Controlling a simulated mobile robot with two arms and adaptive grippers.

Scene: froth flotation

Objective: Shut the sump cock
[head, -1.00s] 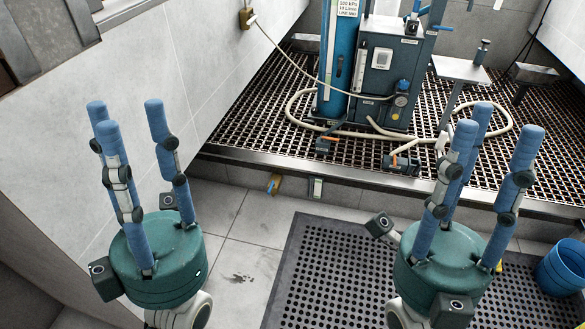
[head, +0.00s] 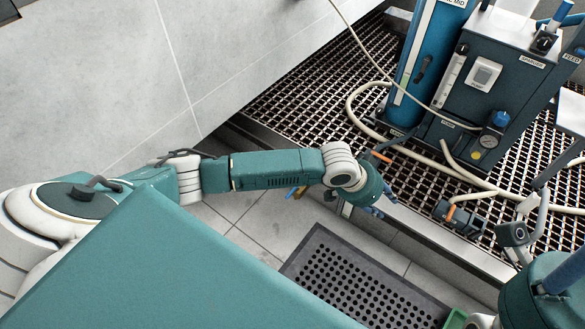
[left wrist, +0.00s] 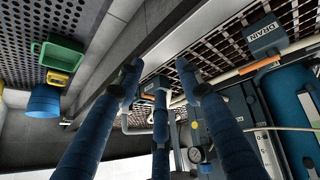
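Two orange-handled valves show in the head view: one handle (head: 380,156) just beyond my left gripper, another (head: 450,212) farther right on the grating. I cannot tell which is the sump cock. My left gripper (head: 376,206) is low at the grating's front edge, its fingers partly hidden. In the left wrist view its three blue fingers (left wrist: 158,82) are spread and empty. An orange handle (left wrist: 258,65) by a DRAIN-labelled block (left wrist: 265,36) lies beyond them.
The blue cabinet (head: 490,85) and blue column (head: 425,65) stand on the grating (head: 310,90). A cream hose (head: 352,100) loops around them. A black perforated mat (head: 350,285) lies on the floor. A blue bucket (left wrist: 43,101) and green tray (left wrist: 62,53) show in the left wrist view.

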